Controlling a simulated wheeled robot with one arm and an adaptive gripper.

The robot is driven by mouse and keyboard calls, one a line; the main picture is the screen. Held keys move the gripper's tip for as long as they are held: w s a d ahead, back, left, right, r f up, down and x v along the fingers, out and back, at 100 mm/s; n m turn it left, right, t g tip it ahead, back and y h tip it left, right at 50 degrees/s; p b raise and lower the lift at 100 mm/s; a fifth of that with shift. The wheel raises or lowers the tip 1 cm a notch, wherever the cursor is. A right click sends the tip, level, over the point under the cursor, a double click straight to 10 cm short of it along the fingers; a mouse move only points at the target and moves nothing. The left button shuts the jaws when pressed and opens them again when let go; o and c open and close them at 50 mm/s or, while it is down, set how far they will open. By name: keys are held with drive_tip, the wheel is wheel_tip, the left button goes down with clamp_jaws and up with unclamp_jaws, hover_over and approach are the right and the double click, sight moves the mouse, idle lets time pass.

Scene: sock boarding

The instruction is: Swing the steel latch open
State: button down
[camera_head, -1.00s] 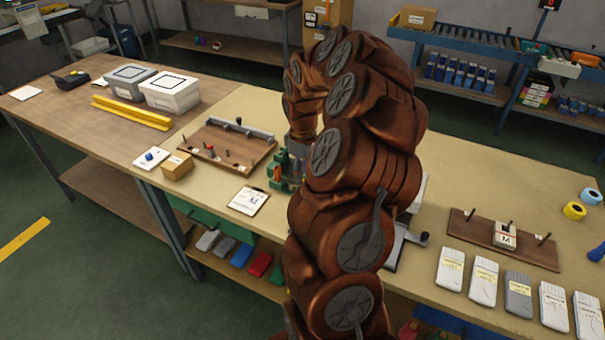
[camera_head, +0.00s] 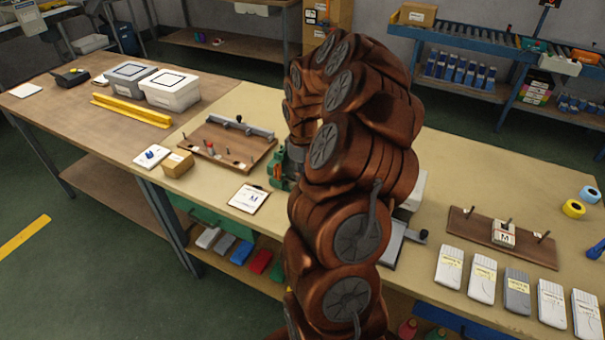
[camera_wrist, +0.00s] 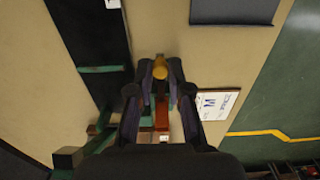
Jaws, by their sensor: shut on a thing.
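In the wrist view my gripper (camera_wrist: 161,70) is shut on a small amber knob (camera_wrist: 160,73). The knob seems to be the latch's handle, but the fingers hide most of the latch, and how far it is swung cannot be told. A reddish block (camera_wrist: 161,115) shows between the fingers, below the knob. In the head view a green fixture (camera_head: 278,168) with a small red-orange part stands on the tan table, beside my wrist. My arm hides the rest of the fixture and the fingertips there.
A card marked M (camera_head: 249,198) lies in front of the fixture; it also shows in the wrist view (camera_wrist: 219,103). A wooden board with a grey bar (camera_head: 229,143) lies behind left, and a cardboard box (camera_head: 177,163) stands left. A pegged board (camera_head: 502,238) lies right.

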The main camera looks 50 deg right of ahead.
drive_tip(key=shift+f+m+b, duration=0.1)
drive_tip(key=shift+m+b, duration=0.2)
drive_tip(key=shift+b, duration=0.2)
drive_tip(key=shift+a+f+m+b, duration=0.1)
drive_tip(key=shift+a+m+b, duration=0.1)
drive_tip(key=shift+m+b, duration=0.5)
drive_tip(key=m+b, duration=0.1)
drive_tip(key=b, duration=0.1)
drive_tip(key=a+m+b, duration=0.1)
drive_tip(key=b, duration=0.1)
drive_tip(key=shift+f+m+b, duration=0.1)
drive_tip(key=shift+m+b, duration=0.3)
drive_tip(key=m+b, duration=0.1)
drive_tip(key=a+m+b, duration=0.1)
drive_tip(key=m+b, duration=0.1)
drive_tip(key=shift+w+a+m, duration=0.1)
drive_tip(key=shift+w+m, duration=0.05)
drive_tip(key=shift+m, duration=0.15)
drive_tip(key=shift+w+a+r+m+b, duration=0.15)
drive_tip(key=shift+a+m+b, duration=0.15)
drive_tip(key=shift+m+b, duration=0.5)
drive_tip(key=shift+w+a+r+m+b, duration=0.2)
drive_tip(key=shift+m+b, duration=0.35)
drive_tip(key=shift+m, duration=0.45)
drive_tip(key=c, duration=1.1)
unclamp_jaws()
drive_tip(key=shift+a, duration=0.1)
